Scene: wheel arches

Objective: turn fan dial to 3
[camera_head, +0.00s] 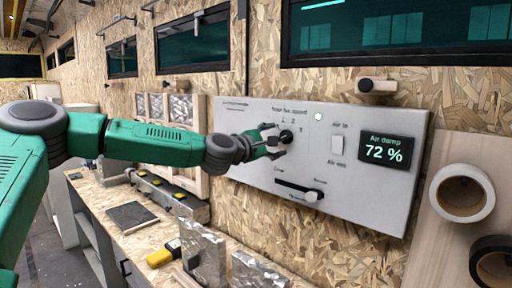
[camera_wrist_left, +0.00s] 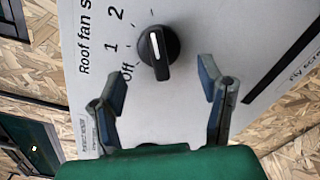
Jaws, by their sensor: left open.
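The fan dial (camera_wrist_left: 158,52) is a round black knob with a raised grip and a white line, on a white wall panel (camera_wrist_left: 215,25). In the left wrist view its white line points to the picture's top, past the printed 2; no 3 shows there. "Off", 1 and 2 are printed left of it. My left gripper (camera_wrist_left: 163,82) is open, its fingers apart on either side below the knob; I cannot tell whether either touches it. In the head view the gripper (camera_head: 272,141) is at the dial (camera_head: 286,136), partly covering it. My right gripper is not in view.
A workbench (camera_head: 125,240) with a yellow-and-black tool (camera_head: 163,253) and foil-like blocks (camera_head: 203,250) is below. Tape rolls (camera_head: 437,192) hang right.

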